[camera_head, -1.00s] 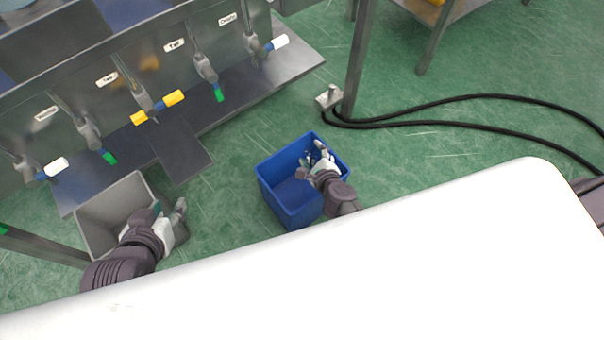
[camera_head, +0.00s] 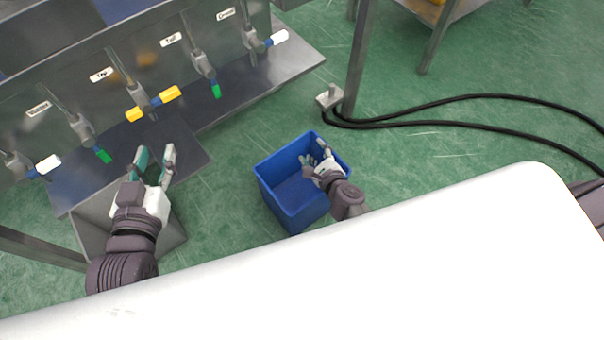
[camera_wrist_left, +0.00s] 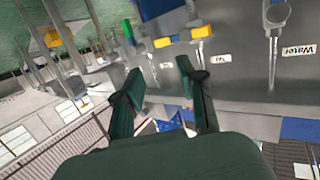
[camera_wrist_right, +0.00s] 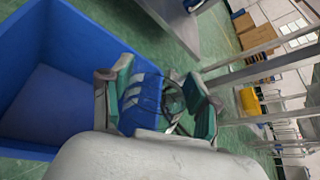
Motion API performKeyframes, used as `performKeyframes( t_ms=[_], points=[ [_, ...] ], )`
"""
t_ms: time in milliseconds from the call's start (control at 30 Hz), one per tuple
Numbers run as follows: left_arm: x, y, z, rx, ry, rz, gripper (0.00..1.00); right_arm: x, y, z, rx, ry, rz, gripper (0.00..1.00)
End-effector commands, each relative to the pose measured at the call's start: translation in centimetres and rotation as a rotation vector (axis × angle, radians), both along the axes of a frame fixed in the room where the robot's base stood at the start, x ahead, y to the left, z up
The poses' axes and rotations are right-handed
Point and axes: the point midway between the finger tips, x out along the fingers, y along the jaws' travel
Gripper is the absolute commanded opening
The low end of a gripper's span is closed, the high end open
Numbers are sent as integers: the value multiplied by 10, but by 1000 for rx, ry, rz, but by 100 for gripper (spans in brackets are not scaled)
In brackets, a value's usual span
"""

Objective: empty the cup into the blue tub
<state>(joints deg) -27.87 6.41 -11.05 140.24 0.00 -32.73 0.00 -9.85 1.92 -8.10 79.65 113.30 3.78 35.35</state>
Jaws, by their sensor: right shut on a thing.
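The blue tub (camera_head: 277,192) stands open on the green floor, and its inside fills the left of the right wrist view (camera_wrist_right: 75,95). My right gripper (camera_head: 317,160) is over the tub's right part, near its rim. In the right wrist view its fingers (camera_wrist_right: 160,98) are shut on a small shiny cup (camera_wrist_right: 142,92), which shows blue with pale bands and has a round dark rim. The cup seems tilted; its contents cannot be made out. My left gripper (camera_head: 156,155) is open and empty, fingers apart, above the grey bin's far edge.
The grey bin (camera_head: 95,232) is on the floor beneath my left arm. A metal bench with several labelled taps (camera_head: 155,100) lies behind it. A white surface (camera_head: 380,270) fills the front. Black hoses (camera_head: 450,122) lie on the floor at right.

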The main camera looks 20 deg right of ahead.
Motion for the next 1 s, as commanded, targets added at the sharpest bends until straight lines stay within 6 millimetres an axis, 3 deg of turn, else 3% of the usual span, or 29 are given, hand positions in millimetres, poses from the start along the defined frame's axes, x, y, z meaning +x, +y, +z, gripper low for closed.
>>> performKeyframes(
  t_ms=[200,633,1000],
  points=[
    [4,-4,15,-24,-93,-6,40,0,-1,1,26,-13,-1,23],
    [5,-5,21,-32,-124,-8,40,0,0,1,34,-16,0,23],
    [6,-11,57,-86,-337,-21,40,0,0,0,78,-37,0,23]
  ],
)
